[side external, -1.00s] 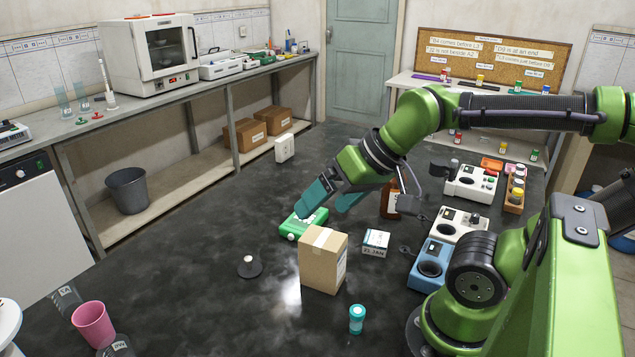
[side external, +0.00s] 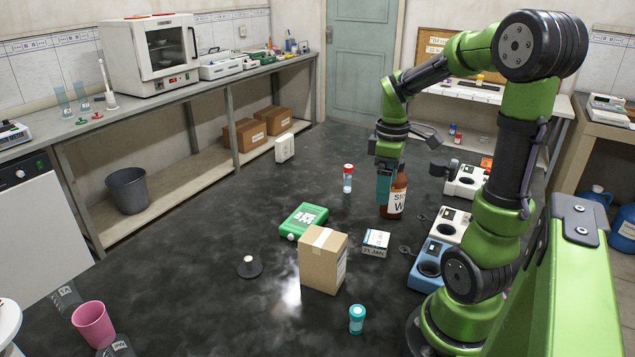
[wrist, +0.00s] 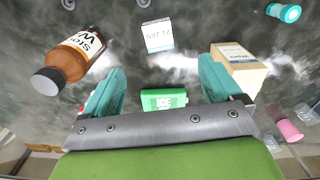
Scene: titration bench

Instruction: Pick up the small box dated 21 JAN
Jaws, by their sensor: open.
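The small white box dated 21 JAN (side external: 376,243) lies on the dark bench, just right of a larger cardboard box, without touching it. In the wrist view the small box (wrist: 157,35) shows beyond the fingertips, its date upside down. My gripper (side external: 384,190) points down with teal fingers, behind and above the small box and close to a brown bottle. In the wrist view my gripper (wrist: 160,85) has its two fingers wide apart with nothing held between them.
The brown bottle (side external: 398,197) stands beside my fingers. The cardboard box (side external: 322,262) is left of the small box, a green device (side external: 304,220) behind it. A blue device (side external: 431,266) stands to the right. A red-capped vial (side external: 348,178) and a teal-capped vial (side external: 357,319) stand apart.

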